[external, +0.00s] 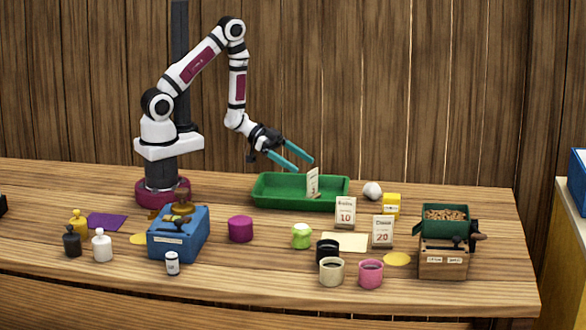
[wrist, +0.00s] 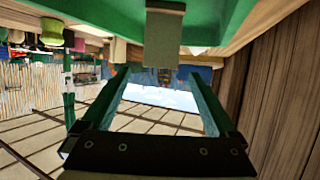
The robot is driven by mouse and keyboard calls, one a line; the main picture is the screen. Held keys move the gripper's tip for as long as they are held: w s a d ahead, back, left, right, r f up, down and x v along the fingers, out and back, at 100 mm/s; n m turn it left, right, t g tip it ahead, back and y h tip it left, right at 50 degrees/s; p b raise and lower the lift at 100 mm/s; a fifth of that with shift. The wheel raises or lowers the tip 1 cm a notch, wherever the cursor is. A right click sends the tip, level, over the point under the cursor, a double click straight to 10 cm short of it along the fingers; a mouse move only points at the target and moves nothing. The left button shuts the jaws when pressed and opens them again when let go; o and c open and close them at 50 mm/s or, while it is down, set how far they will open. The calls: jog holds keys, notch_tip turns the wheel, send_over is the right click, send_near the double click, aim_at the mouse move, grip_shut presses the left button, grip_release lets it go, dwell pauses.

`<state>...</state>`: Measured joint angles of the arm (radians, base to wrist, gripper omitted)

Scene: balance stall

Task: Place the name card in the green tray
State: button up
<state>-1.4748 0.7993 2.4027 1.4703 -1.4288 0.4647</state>
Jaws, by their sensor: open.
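The green tray (external: 270,196) lies at the back of the table, in front of my arm. A small pale card (external: 312,184), which looks like the name card, stands upright within the tray's outline, right of its middle; its writing is too small to read. My gripper (external: 305,164) is open above the tray, with its teal fingertips by the card's top edge. In the wrist view the fingers (wrist: 158,78) are spread with nothing held between them. The card (wrist: 164,38) shows just beyond their tips, against the green tray (wrist: 100,14).
Two price cards, one marked 10 (external: 345,212) and one marked 20 (external: 382,232), stand front right of the tray. A yellow box (external: 391,205) and a white lump (external: 372,190) sit right of it. Cups, a blue box (external: 178,235) and a purple tub (external: 240,229) stand in front.

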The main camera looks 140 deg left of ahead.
jog(key=v, duration=0.7)
jog(key=w+d+r+m+g, duration=0.4)
jog(key=w+d+m+g, duration=0.15)
jog(key=w+g, duration=0.25)
jog(key=s+d+r+m+g+h, duration=0.1)
jog(key=s+d+r, duration=0.1)
jog(key=d, duration=0.4)
jog(key=s+d+r+m+g, duration=0.1)
jog(key=d+r+g, duration=0.15)
jog(key=d, duration=0.35)
jog(key=s+d+r+m+g+h, duration=0.1)
jog(key=s+d+r+m+h, duration=0.1)
jog(key=s+d, duration=0.5)
jog(key=shift+s+d+r+m, duration=0.35)
jog(key=shift+s+d+r, duration=0.05)
jog(key=shift+d, duration=0.8)
